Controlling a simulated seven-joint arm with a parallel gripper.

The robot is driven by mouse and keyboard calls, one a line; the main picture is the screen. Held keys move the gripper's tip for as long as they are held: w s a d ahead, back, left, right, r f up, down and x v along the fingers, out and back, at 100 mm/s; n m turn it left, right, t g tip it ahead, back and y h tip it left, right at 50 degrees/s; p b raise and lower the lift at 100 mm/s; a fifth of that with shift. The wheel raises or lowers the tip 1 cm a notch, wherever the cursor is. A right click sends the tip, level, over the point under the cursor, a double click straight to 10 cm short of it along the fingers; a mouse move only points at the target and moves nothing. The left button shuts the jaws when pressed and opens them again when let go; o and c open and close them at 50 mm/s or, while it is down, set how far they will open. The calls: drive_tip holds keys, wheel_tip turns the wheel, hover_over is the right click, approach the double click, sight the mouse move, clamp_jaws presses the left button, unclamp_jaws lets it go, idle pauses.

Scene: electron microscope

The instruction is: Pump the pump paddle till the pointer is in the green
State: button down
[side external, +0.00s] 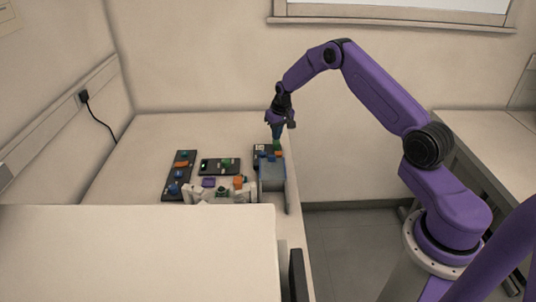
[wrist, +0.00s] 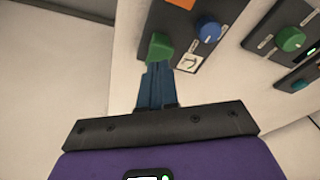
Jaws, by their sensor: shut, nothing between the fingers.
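A green paddle-shaped part (wrist: 159,47), which looks like the pump paddle, sits on a dark panel (wrist: 168,20) in the wrist view. My gripper (wrist: 159,68) is shut, with its blue fingertips right at the near edge of the green part; I cannot tell if they touch. A small white dial (wrist: 190,62) is beside the paddle to the right. Its pointer and any green zone are too small to read. In the side view, my gripper (side external: 277,136) points down just above the green part (side external: 277,146) at the table's right edge.
A blue knob (wrist: 208,30) and an orange part (wrist: 181,3) are on the same panel. Another panel with a green knob (wrist: 290,39) lies to the right. In the side view, a grey-blue box (side external: 272,176) and white parts (side external: 200,193) stand nearer the camera.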

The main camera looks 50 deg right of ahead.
drive_tip(key=shift+s+x, duration=0.2)
drive_tip(key=shift+x, duration=0.85)
drive_tip(key=shift+a, duration=0.1)
idle(0.5)
drive_tip(key=shift+w+v, duration=0.25)
drive_tip(key=shift+v, duration=0.9)
drive_tip(key=shift+w+v, duration=0.2)
drive_tip(key=shift+v, duration=0.9)
drive_tip(key=shift+w+v, duration=0.25)
drive_tip(key=shift+v, duration=0.9)
drive_tip(key=shift+r, duration=0.15)
